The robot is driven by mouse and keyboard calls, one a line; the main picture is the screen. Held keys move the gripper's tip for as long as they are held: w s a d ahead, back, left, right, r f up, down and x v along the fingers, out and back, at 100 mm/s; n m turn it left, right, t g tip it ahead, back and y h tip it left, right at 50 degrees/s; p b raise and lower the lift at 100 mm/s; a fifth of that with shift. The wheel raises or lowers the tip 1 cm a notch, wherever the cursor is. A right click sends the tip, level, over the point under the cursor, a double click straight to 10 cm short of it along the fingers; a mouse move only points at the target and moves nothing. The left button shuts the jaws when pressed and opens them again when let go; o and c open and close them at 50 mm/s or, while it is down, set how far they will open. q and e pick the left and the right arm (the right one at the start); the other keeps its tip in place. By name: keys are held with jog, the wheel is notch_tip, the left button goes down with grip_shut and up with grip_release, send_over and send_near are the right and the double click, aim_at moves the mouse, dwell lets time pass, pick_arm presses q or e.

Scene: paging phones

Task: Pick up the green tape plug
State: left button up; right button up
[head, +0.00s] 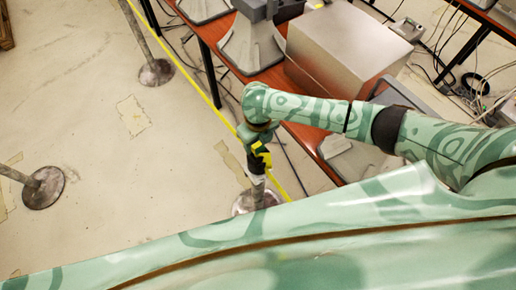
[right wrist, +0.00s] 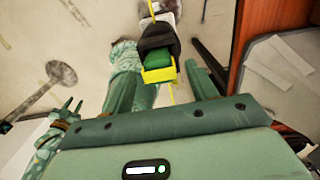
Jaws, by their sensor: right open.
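The green tape plug (right wrist: 163,73), green with a yellow frame, sits at the black head of a belt post in the right wrist view. In the head view its yellow part (head: 262,155) shows just below my right wrist. My right gripper (right wrist: 161,80) is open, with one finger to each side of the plug in the picture. I cannot tell whether either finger touches it. In the head view the right gripper (head: 257,143) points down at the post head, partly hiding it. A forked green piece at the left of the right wrist view may be my left gripper (right wrist: 73,108).
A reddish table (head: 305,135) with a grey box (head: 345,45) stands to the right of the post. Other posts stand on round bases (head: 43,188) at left and upper left. Yellow tape (head: 190,75) runs across. Floor at left is mostly clear.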

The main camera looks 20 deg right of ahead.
notch_tip(320, 180, down, 2)
jog(key=shift+f, duration=0.25)
jog(key=shift+c, duration=0.4)
jog(key=c, duration=1)
jog(key=shift+r, duration=0.15)
